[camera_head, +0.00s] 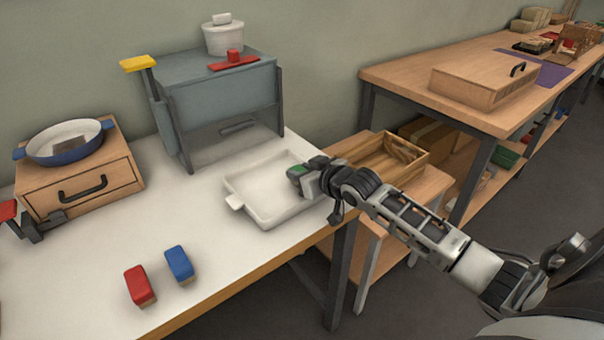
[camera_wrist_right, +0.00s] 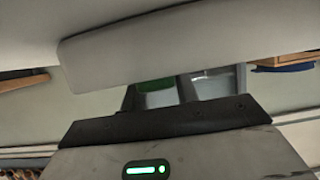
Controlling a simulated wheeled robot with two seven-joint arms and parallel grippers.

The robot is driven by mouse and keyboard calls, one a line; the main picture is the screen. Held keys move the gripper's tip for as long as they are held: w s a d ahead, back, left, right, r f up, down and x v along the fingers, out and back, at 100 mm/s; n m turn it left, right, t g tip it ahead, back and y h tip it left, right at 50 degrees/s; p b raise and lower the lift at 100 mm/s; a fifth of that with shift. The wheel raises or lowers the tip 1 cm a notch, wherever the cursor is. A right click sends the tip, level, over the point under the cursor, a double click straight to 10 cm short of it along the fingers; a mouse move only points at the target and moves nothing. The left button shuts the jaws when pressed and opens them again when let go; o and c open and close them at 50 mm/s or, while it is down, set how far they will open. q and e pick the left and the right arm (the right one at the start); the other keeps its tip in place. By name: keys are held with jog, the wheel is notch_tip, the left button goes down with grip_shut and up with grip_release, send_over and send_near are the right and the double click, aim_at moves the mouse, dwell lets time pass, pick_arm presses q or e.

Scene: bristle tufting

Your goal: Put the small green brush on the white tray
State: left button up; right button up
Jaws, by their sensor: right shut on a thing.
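The white tray (camera_head: 256,211) lies on the white table in the head view, near its right end. My right gripper (camera_head: 303,177) reaches in from the right over the tray's right part. It is shut on the small green brush (camera_head: 296,170), of which only a bit of green shows beside the fingers. In the right wrist view, a strip of green (camera_wrist_right: 155,87) shows by the fingers, below a large pale surface. I cannot tell whether the brush touches the tray. My left gripper is not in view.
A red brush (camera_head: 140,285) and a blue brush (camera_head: 179,264) stand near the table's front edge. A grey machine (camera_head: 225,105) stands behind the tray. A blue pan (camera_head: 65,146) sits on a wooden drawer box (camera_head: 82,181). A wooden crate (camera_head: 385,157) stands right of the table.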

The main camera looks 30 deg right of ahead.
jog(key=shift+f, duration=0.2)
jog(key=o, duration=1)
jog(key=shift+c, duration=0.2)
jog(key=p+v, duration=0.1)
jog(key=v, duration=1.1)
jog(key=shift+r, duration=0.1)
